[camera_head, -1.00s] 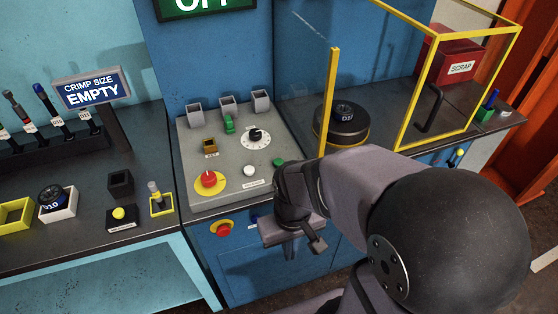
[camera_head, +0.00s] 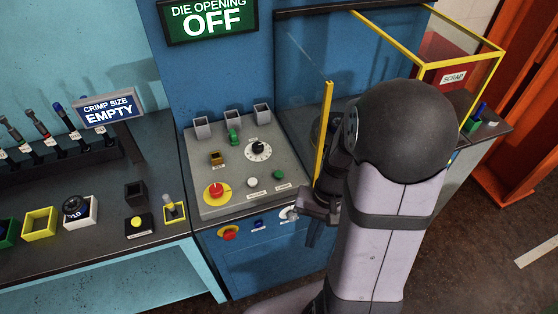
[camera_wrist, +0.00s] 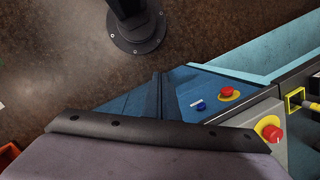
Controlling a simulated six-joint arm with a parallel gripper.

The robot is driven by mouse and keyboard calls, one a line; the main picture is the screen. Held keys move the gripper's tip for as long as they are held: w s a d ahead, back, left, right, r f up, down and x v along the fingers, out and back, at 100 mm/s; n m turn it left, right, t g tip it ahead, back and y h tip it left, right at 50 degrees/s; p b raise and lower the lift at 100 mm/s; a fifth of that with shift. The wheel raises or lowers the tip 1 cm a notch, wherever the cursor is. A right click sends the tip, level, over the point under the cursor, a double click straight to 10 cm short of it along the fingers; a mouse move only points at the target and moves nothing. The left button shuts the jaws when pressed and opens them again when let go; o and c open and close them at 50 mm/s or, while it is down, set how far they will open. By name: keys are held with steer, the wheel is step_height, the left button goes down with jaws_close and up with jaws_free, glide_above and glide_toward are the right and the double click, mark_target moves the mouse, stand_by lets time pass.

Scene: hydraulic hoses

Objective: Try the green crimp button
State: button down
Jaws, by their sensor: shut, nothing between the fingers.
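The small green button (camera_head: 278,174) is at the right of the lower row on the sloped grey console (camera_head: 210,174), beside a white button (camera_head: 252,183). The label under it is too small to read. My gripper (camera_head: 311,230) is below and to the right of the green button, in front of the console's front edge and apart from it. My forearm hides part of it. In the wrist view its narrow dark fingers (camera_wrist: 158,95) are together with nothing between them, against the blue cabinet front (camera_wrist: 180,90). The green button is not visible there.
A red knob on yellow (camera_head: 215,192), a dial (camera_head: 258,149) and a green lever (camera_head: 233,137) are on the console. A yellow-framed clear guard (camera_head: 326,130) stands close to my arm. Signs read DIE OPENING OFF (camera_head: 210,20) and CRIMP SIZE EMPTY (camera_head: 107,107).

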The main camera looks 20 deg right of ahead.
steer(key=w+r+m+t+y+p, duration=0.1)
steer(key=w+r+m+t+y, duration=0.25)
steer(key=w, duration=1.05)
step_height(320, 180, up, 6)
steer(key=r+n+t, duration=0.1)
steer(key=n+t, duration=0.4)
steer(key=n, duration=0.1)
glide_above(283, 175)
steer(key=shift+a+f+n, duration=0.1)
steer(key=shift+f+n, duration=0.15)
steer(key=shift+n, duration=0.8)
steer(key=shift+f, duration=0.1)
step_height(283, 175, down, 7)
steer(key=b, duration=0.3)
steer(key=f+b, duration=0.1)
steer(key=b, duration=0.1)
steer(key=shift+f+b, duration=0.3)
steer(key=shift+b, duration=0.1)
